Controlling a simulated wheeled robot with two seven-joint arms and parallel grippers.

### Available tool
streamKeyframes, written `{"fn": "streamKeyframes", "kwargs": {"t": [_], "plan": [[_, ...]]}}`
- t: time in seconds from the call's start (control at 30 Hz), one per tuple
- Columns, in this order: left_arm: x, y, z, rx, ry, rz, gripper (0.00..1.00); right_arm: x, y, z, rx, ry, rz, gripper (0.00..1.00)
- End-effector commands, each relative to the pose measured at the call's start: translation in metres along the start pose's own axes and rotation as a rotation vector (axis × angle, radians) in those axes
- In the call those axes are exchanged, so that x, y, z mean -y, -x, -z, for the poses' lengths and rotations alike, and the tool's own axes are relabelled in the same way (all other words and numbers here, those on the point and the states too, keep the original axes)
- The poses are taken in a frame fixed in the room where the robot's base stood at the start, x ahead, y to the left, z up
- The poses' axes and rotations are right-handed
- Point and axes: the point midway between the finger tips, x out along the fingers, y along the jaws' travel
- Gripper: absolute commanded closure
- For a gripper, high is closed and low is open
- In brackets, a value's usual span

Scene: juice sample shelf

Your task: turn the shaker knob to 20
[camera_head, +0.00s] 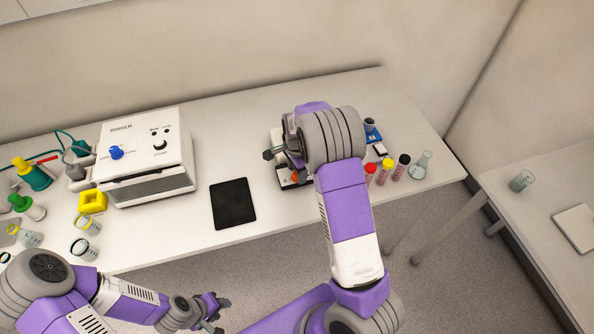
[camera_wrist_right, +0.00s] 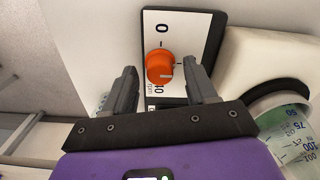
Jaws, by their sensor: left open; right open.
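The shaker knob (camera_wrist_right: 158,66) is orange and round, on a black-framed white dial panel (camera_wrist_right: 184,28) in the right wrist view. A 0 mark shows above the knob and another number, partly hidden, below it. My right gripper (camera_wrist_right: 160,76) is open, with one finger on each side of the knob; I cannot tell whether they touch it. In the head view the orange knob (camera_head: 295,177) shows at the shaker's front, and my right arm covers much of the shaker (camera_head: 277,137). My left gripper (camera_head: 216,306) is open and empty, low in front of the table.
A white box device with a blue knob (camera_head: 116,152) stands left on the table (camera_head: 230,145). A black pad (camera_head: 233,204) lies mid-table. Capped tubes (camera_head: 386,171) and a flask (camera_head: 420,165) stand right of the shaker. Bottles and beakers crowd the far left.

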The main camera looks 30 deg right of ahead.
Motion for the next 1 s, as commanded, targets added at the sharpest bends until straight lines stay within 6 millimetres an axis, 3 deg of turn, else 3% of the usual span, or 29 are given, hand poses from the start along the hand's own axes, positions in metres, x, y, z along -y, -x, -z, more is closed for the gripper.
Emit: {"fn": "streamKeyframes", "kwargs": {"t": [0.4,1.0], "plan": [[-0.002,0.006,0.0,0.0,0.0,0.0,0.57,0.001,0.064,-0.001,0.0,0.0,0.003,0.43],[-0.002,0.006,0.0,0.0,0.0,0.0,0.57,0.0,0.071,0.0,0.001,0.0,0.0,0.43]]}}
